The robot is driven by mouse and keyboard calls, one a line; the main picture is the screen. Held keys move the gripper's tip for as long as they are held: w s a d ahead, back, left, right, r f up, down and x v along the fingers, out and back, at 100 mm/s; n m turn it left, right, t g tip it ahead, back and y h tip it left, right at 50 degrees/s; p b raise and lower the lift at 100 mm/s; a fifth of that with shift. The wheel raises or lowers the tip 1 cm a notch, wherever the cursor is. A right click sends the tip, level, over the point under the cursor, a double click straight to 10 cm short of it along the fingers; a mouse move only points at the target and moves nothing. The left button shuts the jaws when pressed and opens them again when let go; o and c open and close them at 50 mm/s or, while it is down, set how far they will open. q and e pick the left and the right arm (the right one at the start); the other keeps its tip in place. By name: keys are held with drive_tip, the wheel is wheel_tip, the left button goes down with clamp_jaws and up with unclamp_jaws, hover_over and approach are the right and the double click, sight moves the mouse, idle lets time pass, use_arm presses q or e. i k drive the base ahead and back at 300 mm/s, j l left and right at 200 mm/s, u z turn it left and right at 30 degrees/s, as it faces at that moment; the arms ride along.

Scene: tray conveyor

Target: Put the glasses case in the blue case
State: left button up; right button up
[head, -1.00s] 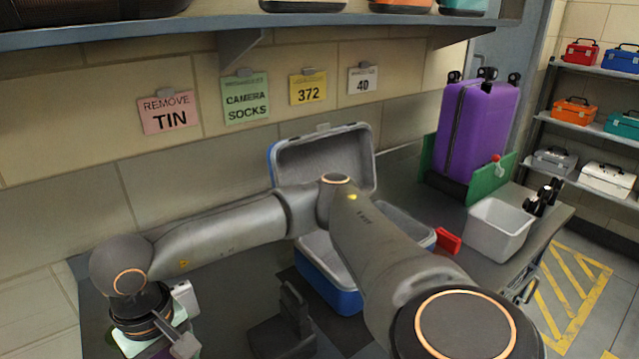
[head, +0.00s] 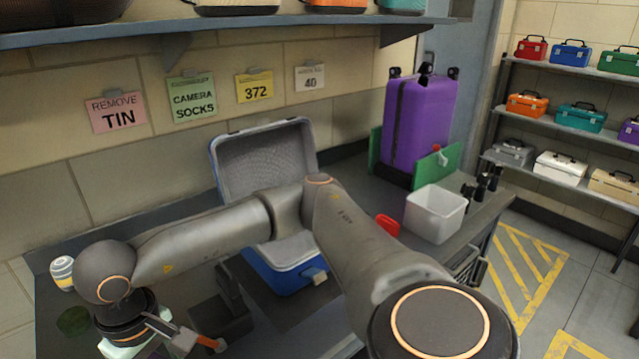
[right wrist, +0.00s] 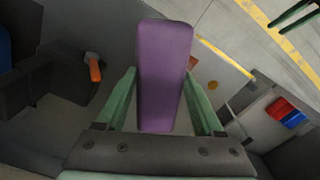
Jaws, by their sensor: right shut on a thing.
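The purple, elongated glasses case (right wrist: 165,75) is between the two green fingers of my right gripper (right wrist: 162,95) in the right wrist view. The gripper is shut on it. In the head view my right arm reaches across to the left, and its gripper (head: 122,346) is at the lower left edge, mostly cut off. The blue case (head: 268,276) stands open on the counter, right of that gripper, with its grey-lined lid (head: 262,160) raised against the wall side. My arm hides part of its opening. My left gripper is not in view.
A black stand (head: 222,312) is between the gripper and the blue case. A striped jar (head: 62,273) is at the far left. Right of the blue case are a red item (head: 387,225), a white bin (head: 436,213) and a purple suitcase (head: 420,120). A shelf (head: 300,28) overhangs the counter.

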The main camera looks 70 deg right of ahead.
sight(298, 254)
drive_tip(key=k+l, duration=0.45)
drive_tip(key=k, duration=0.15)
drive_tip(key=k+l, duration=0.1)
drive_tip(key=l, duration=0.25)
drive_tip(key=k+l, duration=0.1)
drive_tip(key=l, duration=0.3)
